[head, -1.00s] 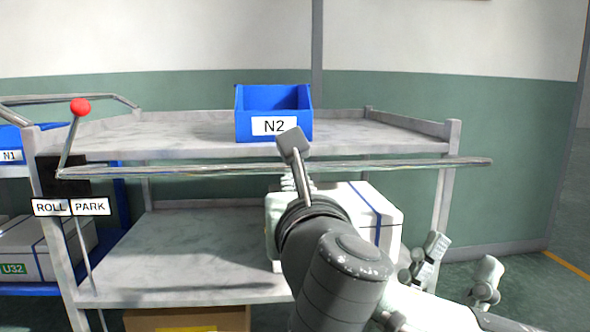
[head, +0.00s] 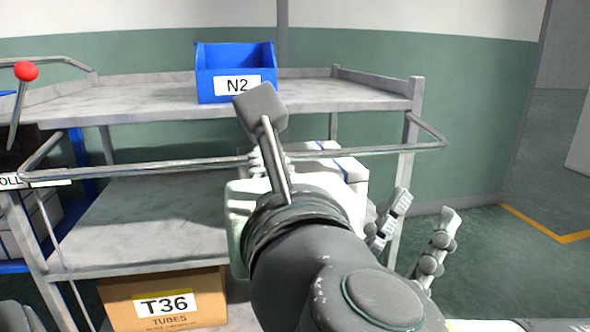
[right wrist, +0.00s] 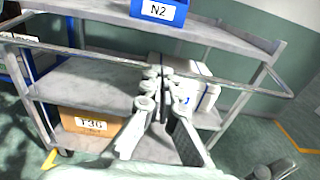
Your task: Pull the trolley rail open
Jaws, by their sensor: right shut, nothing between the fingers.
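The trolley rail (head: 340,152) is a thin metal bar that stands out in front of the grey trolley (head: 150,217), below its top shelf. Its bent side arms show at both ends. It also crosses the right wrist view (right wrist: 235,82). My right gripper (right wrist: 158,74) is shut, its fingertips at the middle of the bar; contact cannot be told. In the head view its wrist hides most of the fingers. My left gripper (head: 426,206) is open, with fingers apart, below and right of the rail, beside the right post.
A blue bin N2 (head: 237,88) stands on the top shelf. A white box (head: 352,178) is on the lower shelf, a carton T36 (head: 205,292) below it. A red-knobbed lever (head: 26,72) is at left. The floor (head: 475,225) at right is clear.

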